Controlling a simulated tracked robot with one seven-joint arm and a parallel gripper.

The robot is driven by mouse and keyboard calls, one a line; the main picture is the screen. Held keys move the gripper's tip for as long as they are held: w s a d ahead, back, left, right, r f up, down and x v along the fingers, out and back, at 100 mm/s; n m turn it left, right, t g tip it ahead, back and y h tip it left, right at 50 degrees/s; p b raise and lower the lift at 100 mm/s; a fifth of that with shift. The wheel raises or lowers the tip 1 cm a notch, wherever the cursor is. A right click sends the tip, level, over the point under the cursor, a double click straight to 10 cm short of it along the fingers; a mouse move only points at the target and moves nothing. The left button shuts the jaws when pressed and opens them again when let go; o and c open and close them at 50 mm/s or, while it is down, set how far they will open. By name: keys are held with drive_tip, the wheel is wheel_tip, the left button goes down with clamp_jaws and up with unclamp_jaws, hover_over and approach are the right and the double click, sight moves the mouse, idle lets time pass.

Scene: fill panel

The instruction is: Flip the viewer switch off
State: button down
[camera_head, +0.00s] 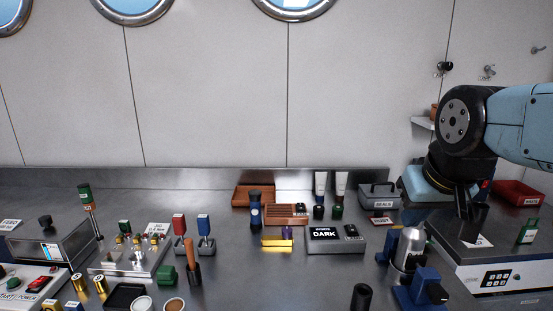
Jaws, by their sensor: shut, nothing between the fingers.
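A grey box (336,246) sits on the steel bench right of the middle, with a black panel reading "DARK" (323,233). A small dark switch-like part (351,231) sits on its top at the right; its lettering and position are too small to read. I cannot tell for sure that this box is the viewer. My arm comes in from the right edge. My gripper (469,222) points down, shut and empty, well to the right of the box and above the right-hand grey unit. Its fingertips are dark and small in this view.
A red bin (518,194) is at far right.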

drive_tip(key=g, duration=0.6)
hover_over(353, 230)
wheel_tip(353, 230, down, 5)
drive_tip(key=shift+a+f, duration=0.1)
idle(0.3)
drive_tip(key=shift+f, duration=0.1)
wheel_tip(353, 230, down, 14)
drive_tip(key=shift+r, duration=0.1)
idle(0.7)
